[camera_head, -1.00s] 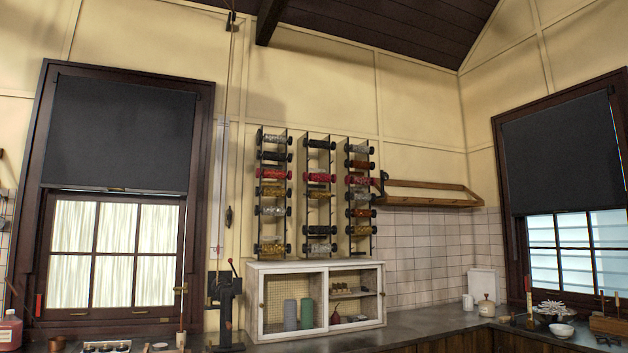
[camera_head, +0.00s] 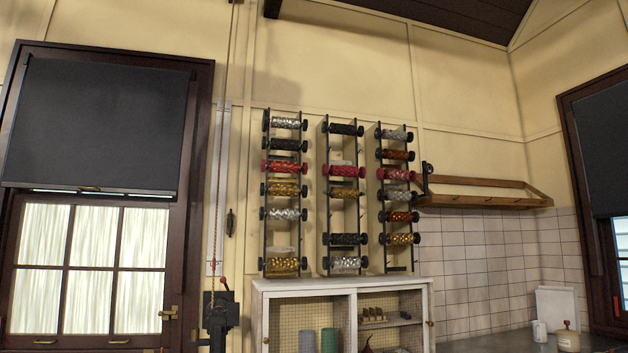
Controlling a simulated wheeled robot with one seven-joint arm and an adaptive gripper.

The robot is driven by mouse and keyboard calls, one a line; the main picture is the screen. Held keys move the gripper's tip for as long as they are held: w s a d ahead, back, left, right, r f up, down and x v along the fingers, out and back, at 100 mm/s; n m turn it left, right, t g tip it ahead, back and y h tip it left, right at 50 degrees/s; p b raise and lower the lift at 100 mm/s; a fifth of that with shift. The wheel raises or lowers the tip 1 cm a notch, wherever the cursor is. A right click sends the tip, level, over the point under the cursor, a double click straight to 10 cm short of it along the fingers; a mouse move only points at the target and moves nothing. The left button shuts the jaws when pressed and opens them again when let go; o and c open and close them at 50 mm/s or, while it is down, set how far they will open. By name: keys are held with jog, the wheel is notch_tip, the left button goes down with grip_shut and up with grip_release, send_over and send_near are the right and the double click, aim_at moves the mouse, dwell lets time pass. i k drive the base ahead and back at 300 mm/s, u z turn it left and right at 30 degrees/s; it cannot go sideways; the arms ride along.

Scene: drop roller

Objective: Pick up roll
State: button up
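The right rack (camera_head: 384,255) holds several more, with a gold roll (camera_head: 401,239) lowest. My gripper is not in view.
A wooden wall shelf (camera_head: 490,200) sticks out right of the racks. A dark lever device (camera_head: 218,312) stands left of the cabinet.

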aim_at(336, 170)
jog(key=u, duration=0.05)
jog(key=i, duration=1.6)
jog(key=z, duration=0.05)
